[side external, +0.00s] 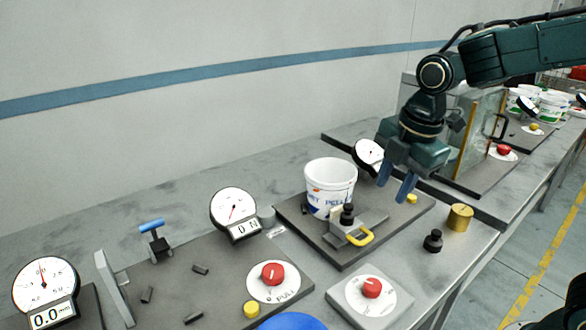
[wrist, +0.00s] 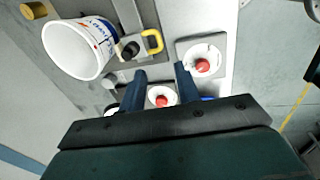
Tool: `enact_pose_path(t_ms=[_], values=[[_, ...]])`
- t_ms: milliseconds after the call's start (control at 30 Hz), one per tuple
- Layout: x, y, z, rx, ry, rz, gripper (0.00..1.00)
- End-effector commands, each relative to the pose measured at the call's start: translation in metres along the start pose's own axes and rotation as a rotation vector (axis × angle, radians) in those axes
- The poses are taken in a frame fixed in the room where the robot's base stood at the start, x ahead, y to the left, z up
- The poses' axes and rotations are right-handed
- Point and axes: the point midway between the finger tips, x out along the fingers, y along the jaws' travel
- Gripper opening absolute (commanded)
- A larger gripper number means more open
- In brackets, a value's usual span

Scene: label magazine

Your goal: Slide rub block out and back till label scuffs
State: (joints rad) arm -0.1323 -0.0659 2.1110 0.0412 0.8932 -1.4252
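A white bucket (side external: 331,178) with a printed blue label stands on a dark plate (side external: 300,216). Against its front is a light grey block (side external: 342,230) with a black knob (side external: 347,213) and a yellow handle (side external: 360,238); this looks like the rub block. In the wrist view the bucket (wrist: 72,52), black knob (wrist: 129,49) and yellow handle (wrist: 153,41) show beyond my fingers. My gripper (side external: 396,183) is open and empty, up and to the right of the bucket. Its two blue fingers are apart in the wrist view (wrist: 160,72). I cannot make out any scuff on the label.
A brass cylinder (side external: 460,217), a black weight (side external: 433,241) and a red knob on a grey box (side external: 371,288) stand near the front edge. Dial gauges (side external: 233,207) and another red knob (side external: 273,274) are to the left. A clear-panelled enclosure (side external: 462,140) stands behind my gripper.

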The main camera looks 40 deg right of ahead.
Motion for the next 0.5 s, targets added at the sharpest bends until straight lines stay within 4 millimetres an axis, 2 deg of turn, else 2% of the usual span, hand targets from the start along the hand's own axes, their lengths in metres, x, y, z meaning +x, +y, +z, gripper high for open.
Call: enact_pose_path(t_ms=[500], values=[[0.0120,0.0040,-0.0020,-0.049,-0.002,-0.010,0.33]])
